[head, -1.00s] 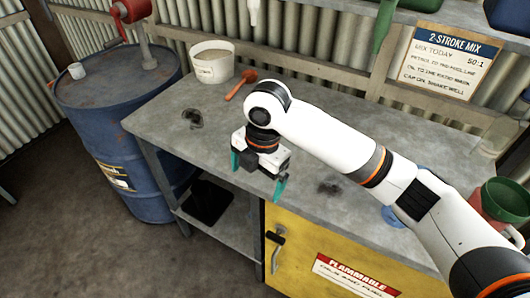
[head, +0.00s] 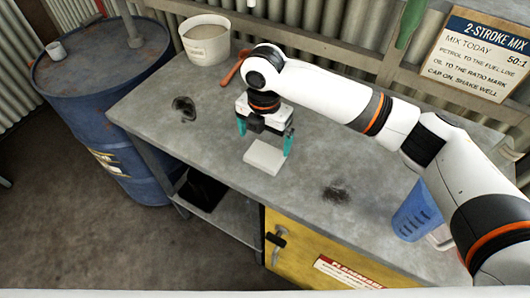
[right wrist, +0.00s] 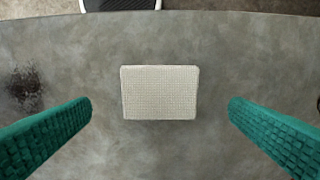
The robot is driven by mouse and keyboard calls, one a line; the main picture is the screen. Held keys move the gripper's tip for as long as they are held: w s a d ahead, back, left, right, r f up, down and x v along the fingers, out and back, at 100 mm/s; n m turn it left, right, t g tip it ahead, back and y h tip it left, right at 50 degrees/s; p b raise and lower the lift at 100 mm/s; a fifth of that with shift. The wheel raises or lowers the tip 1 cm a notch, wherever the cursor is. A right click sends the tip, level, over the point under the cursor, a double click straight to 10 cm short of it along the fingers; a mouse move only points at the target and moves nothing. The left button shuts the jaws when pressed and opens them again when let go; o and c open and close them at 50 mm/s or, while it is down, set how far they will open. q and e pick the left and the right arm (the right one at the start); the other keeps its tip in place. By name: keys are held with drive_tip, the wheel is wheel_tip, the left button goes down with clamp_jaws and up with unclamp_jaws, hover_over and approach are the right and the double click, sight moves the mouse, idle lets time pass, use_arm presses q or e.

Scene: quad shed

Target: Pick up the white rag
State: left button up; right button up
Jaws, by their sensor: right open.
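The white rag (head: 264,157) is a folded, flat pad on the grey bench top, near its front edge. In the right wrist view the rag (right wrist: 159,92) shows a woven texture and lies centred between the fingers, farther off than their tips. My right gripper (head: 264,146) is open, with teal fingers spread wider than the rag. It is above and just behind the rag in the head view, and nothing is between the fingers. I cannot tell the exact height of the gripper over the bench. My left gripper is not in view.
A white bucket (head: 205,42) and an orange-red tool (head: 232,72) are at the back of the bench. A blue jug (head: 415,212) stands at the right, partly behind my arm. A blue drum (head: 105,95) is left of the bench (head: 200,135). Dark stains mark the top.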

sight(265, 154)
drive_tip(key=shift+w+f, duration=0.1)
drive_tip(key=shift+f, duration=0.55)
wheel_tip(265, 154, down, 4)
drive_tip(key=shift+d+f+p, duration=0.1)
drive_tip(key=shift+f+p, duration=0.1)
drive_tip(key=shift+p, duration=0.6)
drive_tip(key=shift+f, duration=0.2)
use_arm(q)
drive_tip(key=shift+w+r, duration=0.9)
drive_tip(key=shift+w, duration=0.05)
use_arm(e)
drive_tip(key=c, duration=0.8)
